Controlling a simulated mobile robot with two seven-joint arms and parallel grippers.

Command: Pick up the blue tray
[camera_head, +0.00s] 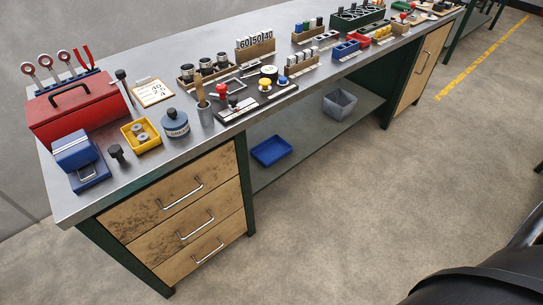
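The blue tray (271,151) is a shallow, open, rectangular tray that looks empty. It lies on the lower shelf of the workbench, just right of the wooden drawers. Another blue item, a small divided bin (345,49), stands on the bench top. Neither of my grippers is in the head view. A black part at the lower right shows no fingers.
The workbench top (222,140) carries a red toolbox (78,108), a yellow bin (141,135) and many small tools. A grey bin (340,103) sits right of the tray on the lower shelf (303,146). The drawers (178,222) are shut. The floor in front is clear.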

